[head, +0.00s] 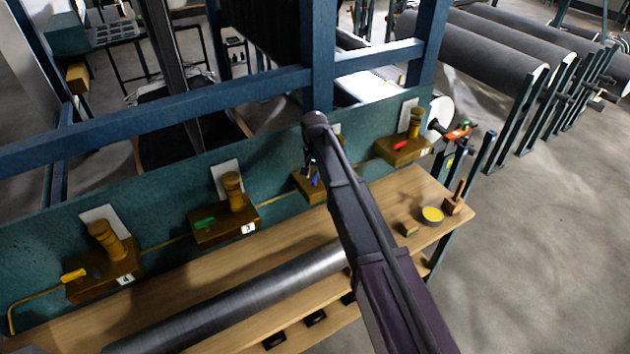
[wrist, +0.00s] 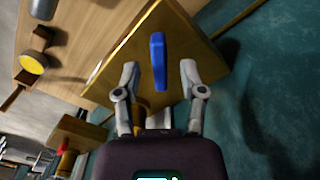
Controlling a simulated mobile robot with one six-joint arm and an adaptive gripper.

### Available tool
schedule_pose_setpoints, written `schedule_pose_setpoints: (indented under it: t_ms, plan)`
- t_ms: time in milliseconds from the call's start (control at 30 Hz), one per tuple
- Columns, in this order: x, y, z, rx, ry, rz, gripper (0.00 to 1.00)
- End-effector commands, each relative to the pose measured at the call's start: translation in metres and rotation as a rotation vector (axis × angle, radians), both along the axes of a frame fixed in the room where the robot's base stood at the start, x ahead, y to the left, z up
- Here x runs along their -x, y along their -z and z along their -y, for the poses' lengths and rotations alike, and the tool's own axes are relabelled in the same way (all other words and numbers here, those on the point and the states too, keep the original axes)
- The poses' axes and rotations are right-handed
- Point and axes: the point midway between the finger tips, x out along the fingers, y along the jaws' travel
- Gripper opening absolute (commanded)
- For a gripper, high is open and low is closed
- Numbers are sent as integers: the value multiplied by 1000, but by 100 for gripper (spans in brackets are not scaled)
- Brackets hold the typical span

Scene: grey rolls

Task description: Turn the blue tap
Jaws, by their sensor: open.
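The blue tap (head: 315,179) is a small blue lever on a brass block (head: 308,190), mounted on the green panel, partly hidden by my arm in the head view. In the wrist view the blue tap (wrist: 158,61) stands out from the brass block's face (wrist: 185,40). My gripper (wrist: 158,75) is open, with one finger on each side of the lever's near end. I cannot tell whether either finger touches it. In the head view my gripper is mostly hidden behind my own arm.
Similar blocks carry a yellow tap (head: 74,274), a green tap (head: 204,223) and a red tap (head: 400,146). A long grey roll (head: 230,303) lies along the wooden bench (head: 290,250). A yellow-topped tin (head: 432,215) stands at the bench's right end.

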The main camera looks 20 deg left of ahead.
Motion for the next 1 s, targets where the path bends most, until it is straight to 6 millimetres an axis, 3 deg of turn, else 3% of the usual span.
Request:
schedule_pose_setpoints:
  t_ms: [533, 567, 733, 1000]
  plan:
    - [0, 8, 0, 0, 0, 0, 53]
    - [0, 8, 0, 0, 0, 0, 50]
    - [0, 8, 0, 0, 0, 0, 0]
    - [1, 8, 1, 1, -3, 0, 0]
